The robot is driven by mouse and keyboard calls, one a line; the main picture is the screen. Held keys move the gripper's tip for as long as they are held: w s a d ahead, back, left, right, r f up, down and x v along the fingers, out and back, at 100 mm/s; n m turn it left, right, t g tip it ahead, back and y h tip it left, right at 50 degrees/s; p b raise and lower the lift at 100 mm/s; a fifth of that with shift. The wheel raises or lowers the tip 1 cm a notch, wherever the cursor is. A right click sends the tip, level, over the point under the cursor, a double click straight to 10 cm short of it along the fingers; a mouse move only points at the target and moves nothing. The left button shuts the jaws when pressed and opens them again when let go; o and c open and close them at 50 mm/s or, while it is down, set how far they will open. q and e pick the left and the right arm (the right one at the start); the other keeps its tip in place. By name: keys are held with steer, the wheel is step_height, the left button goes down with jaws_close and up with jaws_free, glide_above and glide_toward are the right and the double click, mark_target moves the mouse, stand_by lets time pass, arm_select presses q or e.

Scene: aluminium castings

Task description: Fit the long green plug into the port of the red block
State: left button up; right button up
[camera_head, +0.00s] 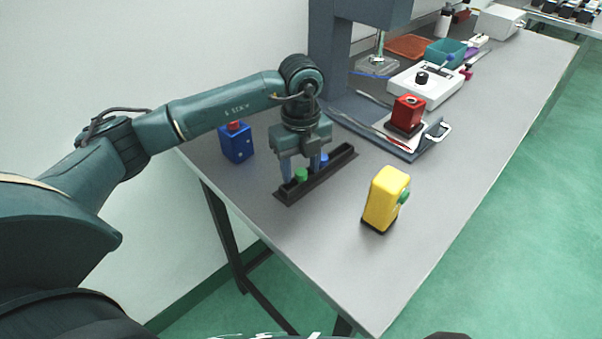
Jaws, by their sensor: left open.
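The red block (406,112) stands upright on a dark base, with a dark round port in its top. A green plug (301,174) stands in a long dark rack (337,163) nearer to me; its length is hidden in the rack. Another green piece (404,197) sticks out of the right side of the yellow block (384,192). I cannot tell from its visible end how long it is. My left gripper (302,168) points down over the rack, open, its fingers about the green plug in the rack. Contact cannot be made out. My right gripper is not in view.
A blue plug (323,159) stands in the rack close to my left gripper. A blue block (236,144) with a red top piece is left of it. A grey press column (328,50) rises behind. A white device (427,84) stands farther back. The table's front is clear.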

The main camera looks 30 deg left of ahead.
arm_select(q)
steer(key=shift+c, duration=0.2)
jaws_close()
stand_by(0.3)
